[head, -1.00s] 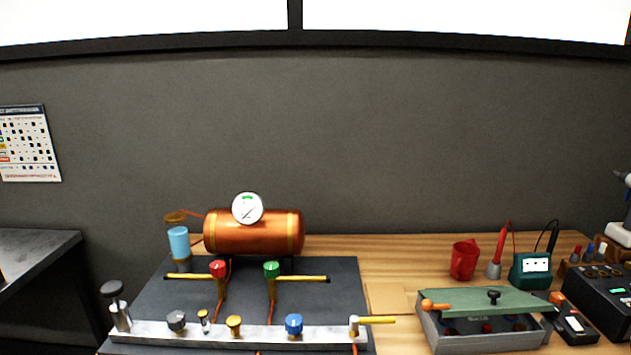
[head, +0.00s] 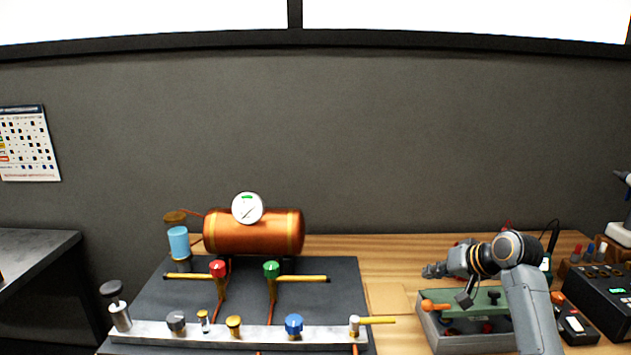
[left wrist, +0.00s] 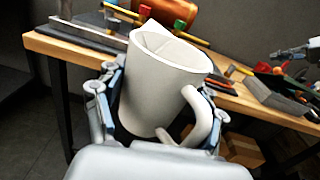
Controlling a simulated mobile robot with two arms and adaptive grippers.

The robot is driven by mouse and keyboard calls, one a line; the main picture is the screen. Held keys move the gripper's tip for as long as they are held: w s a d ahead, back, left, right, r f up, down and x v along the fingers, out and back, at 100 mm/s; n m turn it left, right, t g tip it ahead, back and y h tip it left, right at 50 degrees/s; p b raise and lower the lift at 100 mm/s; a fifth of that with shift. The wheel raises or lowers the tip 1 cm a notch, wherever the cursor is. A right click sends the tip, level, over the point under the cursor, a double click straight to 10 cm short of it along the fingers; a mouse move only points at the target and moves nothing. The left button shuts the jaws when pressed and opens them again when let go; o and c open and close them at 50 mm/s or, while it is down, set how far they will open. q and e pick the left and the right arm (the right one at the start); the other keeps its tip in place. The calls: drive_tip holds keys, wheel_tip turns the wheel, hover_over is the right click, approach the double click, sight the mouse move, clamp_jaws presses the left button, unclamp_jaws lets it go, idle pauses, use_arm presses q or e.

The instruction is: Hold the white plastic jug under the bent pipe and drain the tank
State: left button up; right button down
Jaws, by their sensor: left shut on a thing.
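The white plastic jug (left wrist: 165,75) fills the left wrist view, tilted, its mouth up and its handle at the lower right. My left gripper (left wrist: 155,90) is shut around its body; it is outside the head view. The copper tank (head: 253,235) with a round gauge (head: 247,208) lies at the back of the dark panel; part of it also shows in the left wrist view (left wrist: 178,12). Thin copper pipes (head: 273,305) run down from it; I cannot make out the bent pipe's outlet. My right gripper (head: 440,270) hangs over the green-lidded box, its fingers too small to judge.
A metal rail (head: 255,333) with several knobs crosses the panel front. Yellow levers (head: 303,278) stick out sideways. The green-lidded box (head: 430,330) and a dark device (head: 600,295) stand at the right. The wooden table edge (left wrist: 58,45) lies beyond the jug.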

drive_tip(key=s+a+r+n+g, duration=0.2)
drive_tip(key=s+a+n, duration=0.1)
drive_tip(key=a, duration=0.8)
drive_tip(key=shift+y, duration=0.4)
wheel_tip(320, 180, down, 5)
drive_tip(key=shift+r, duration=0.15)
idle(0.7)
use_arm(q)
drive_tip(key=s+d+f+m+g+h, duration=0.1)
drive_tip(key=d+f+m+h, duration=0.25)
drive_tip(key=f, duration=0.35)
drive_tip(key=d+f+m+g+h, duration=0.1)
drive_tip(key=d+f+m+h, duration=0.1)
drive_tip(key=d+f+h, duration=0.35)
drive_tip(key=w+a+f+y, duration=0.1)
drive_tip(key=w, duration=1.1)
drive_tip(key=shift+w+a+f, duration=0.15)
drive_tip(key=shift+w+a, duration=0.2)
drive_tip(key=shift+w, duration=0.05)
drive_tip(key=shift+n, duration=0.25)
